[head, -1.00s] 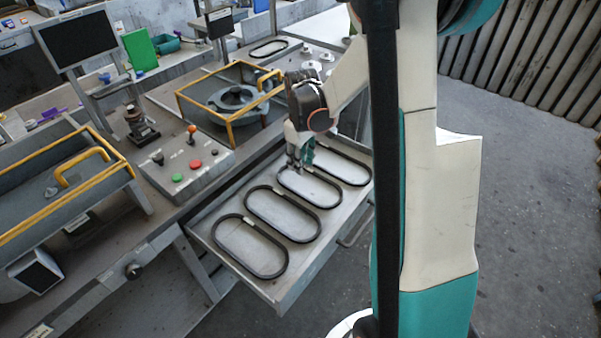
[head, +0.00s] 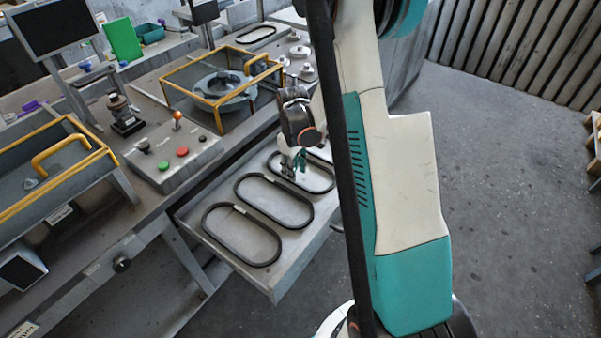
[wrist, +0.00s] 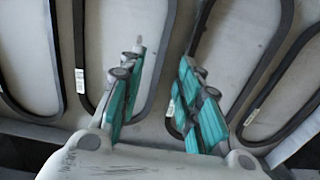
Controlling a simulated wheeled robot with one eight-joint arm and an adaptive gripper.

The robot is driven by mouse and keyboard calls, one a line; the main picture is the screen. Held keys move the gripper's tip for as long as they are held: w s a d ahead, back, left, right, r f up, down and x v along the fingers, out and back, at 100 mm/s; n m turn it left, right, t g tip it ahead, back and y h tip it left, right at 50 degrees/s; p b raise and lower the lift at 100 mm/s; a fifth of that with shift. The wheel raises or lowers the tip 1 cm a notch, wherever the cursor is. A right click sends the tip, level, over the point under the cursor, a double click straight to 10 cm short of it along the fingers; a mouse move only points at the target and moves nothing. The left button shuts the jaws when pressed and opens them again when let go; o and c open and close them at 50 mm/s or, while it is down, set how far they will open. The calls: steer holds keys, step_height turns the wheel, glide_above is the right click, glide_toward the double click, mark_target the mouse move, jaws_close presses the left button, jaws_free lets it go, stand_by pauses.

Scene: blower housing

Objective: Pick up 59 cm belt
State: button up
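Several black oval belts with small white labels lie flat in a grey drawer tray (head: 277,287). In the head view I see a near belt (head: 242,234), a middle belt (head: 273,201) and a farther belt (head: 318,190) by my gripper (head: 293,166). I cannot read the labels, so I cannot tell which is the 59 cm belt. In the wrist view my gripper (wrist: 163,57) is open, its teal fingers apart with nothing held. One side of a belt (wrist: 166,45) runs between the fingers; another belt (wrist: 278,50) passes behind the right finger.
A bench with a control box (head: 172,158) and a yellow-framed fixture (head: 222,92) borders the tray. Another yellow-railed unit (head: 62,165) stands at left. My arm hides the tray's far right end. Open floor lies at right.

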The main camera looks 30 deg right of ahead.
step_height(320, 180, down, 4)
steer(key=shift+w+a+f+b, duration=0.15)
steer(key=shift+f+b, duration=0.1)
steer(key=shift+b, duration=0.75)
steer(key=shift+r, duration=0.1)
jaws_close()
step_height(320, 180, up, 25)
steer(key=p, duration=1)
